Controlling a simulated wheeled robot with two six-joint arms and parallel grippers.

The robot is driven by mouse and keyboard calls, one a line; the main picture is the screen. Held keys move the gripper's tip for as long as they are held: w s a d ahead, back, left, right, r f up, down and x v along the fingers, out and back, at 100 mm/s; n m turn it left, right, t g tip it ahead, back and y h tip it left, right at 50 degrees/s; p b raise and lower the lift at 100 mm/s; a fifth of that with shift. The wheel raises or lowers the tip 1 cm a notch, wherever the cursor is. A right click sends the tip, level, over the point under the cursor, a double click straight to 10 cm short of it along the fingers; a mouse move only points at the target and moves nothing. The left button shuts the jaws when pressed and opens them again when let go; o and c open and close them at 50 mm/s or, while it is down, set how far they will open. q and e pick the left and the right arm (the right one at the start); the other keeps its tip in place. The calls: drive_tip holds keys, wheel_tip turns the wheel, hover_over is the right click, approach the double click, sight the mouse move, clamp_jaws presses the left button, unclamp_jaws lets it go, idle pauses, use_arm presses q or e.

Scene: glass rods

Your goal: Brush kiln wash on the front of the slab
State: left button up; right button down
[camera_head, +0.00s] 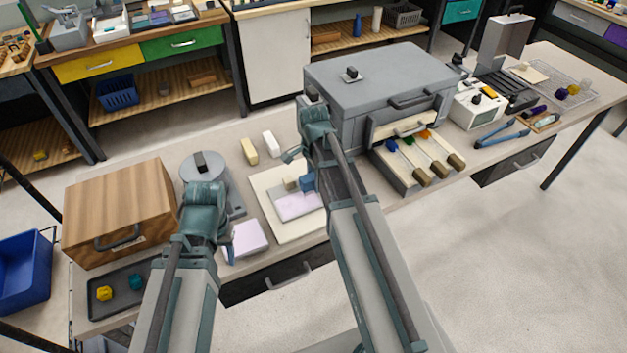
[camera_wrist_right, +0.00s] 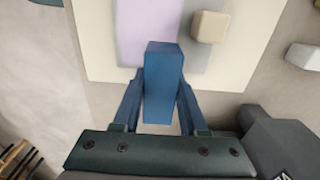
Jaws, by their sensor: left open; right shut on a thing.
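A flat slab (camera_head: 298,207) lies on a cream board (camera_head: 268,192) on the bench. Most of it looks lavender, with a greyer strip along one side; the lavender (camera_wrist_right: 145,18) and grey (camera_wrist_right: 190,55) parts also show in the right wrist view. My right gripper (camera_wrist_right: 160,100) is shut on a blue block-like brush (camera_wrist_right: 164,80) over the slab's edge; the brush shows in the head view (camera_head: 307,181). Its bristles are hidden, and I cannot tell whether it touches the slab. My left gripper (camera_head: 229,246) is open beside a lavender pad (camera_head: 248,240).
A small beige block (camera_wrist_right: 210,27) stands close to the brush. Cream (camera_head: 249,151) and white (camera_head: 270,144) blocks lie behind the board.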

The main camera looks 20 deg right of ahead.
drive_tip(key=shift+a+r+p, duration=0.1)
drive_tip(key=shift+r+p, duration=2.05)
drive_tip(key=shift+r, duration=0.4)
wheel_tip(320, 180, up, 3)
drive_tip(key=p, duration=0.3)
drive_tip(key=shift+s+f, duration=0.1)
